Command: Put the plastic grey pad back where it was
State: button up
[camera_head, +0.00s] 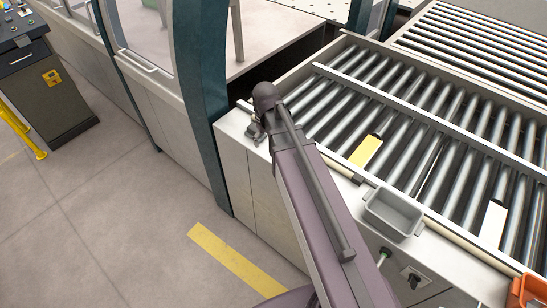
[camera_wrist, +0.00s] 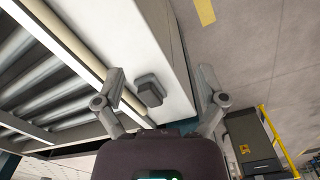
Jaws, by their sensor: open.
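The grey pad (camera_wrist: 149,91) is a small dark block on the white side ledge (camera_wrist: 140,30) of the roller table in the wrist view. My gripper (camera_wrist: 162,82) is open, with one finger on each side of the pad in that picture. The pad appears nearer the left finger, and I see no finger closed on it. I cannot tell the height gap between fingers and pad. In the head view my gripper (camera_head: 256,128) is over the ledge's far end, beside a teal post; the pad cannot be told apart from the fingers there.
A grey bin (camera_head: 392,214) and an orange bin (camera_head: 530,291) sit along the table's front edge. Yellow (camera_head: 366,151) and white (camera_head: 493,223) pieces lie on the rollers. A teal post (camera_head: 200,100) stands close to my gripper.

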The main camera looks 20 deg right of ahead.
jog(key=s+m, duration=0.2)
jog(key=s, duration=0.6)
jog(key=shift+s, duration=0.15)
jog(key=shift+f, duration=0.1)
notch_tip(320, 180, down, 8)
jog(key=b, duration=0.7)
jog(key=shift+r+b, duration=0.25)
jog(key=shift+b, duration=0.15)
jog(key=c, duration=0.5)
jog(key=shift+o, duration=0.2)
jog(key=shift+s, duration=0.2)
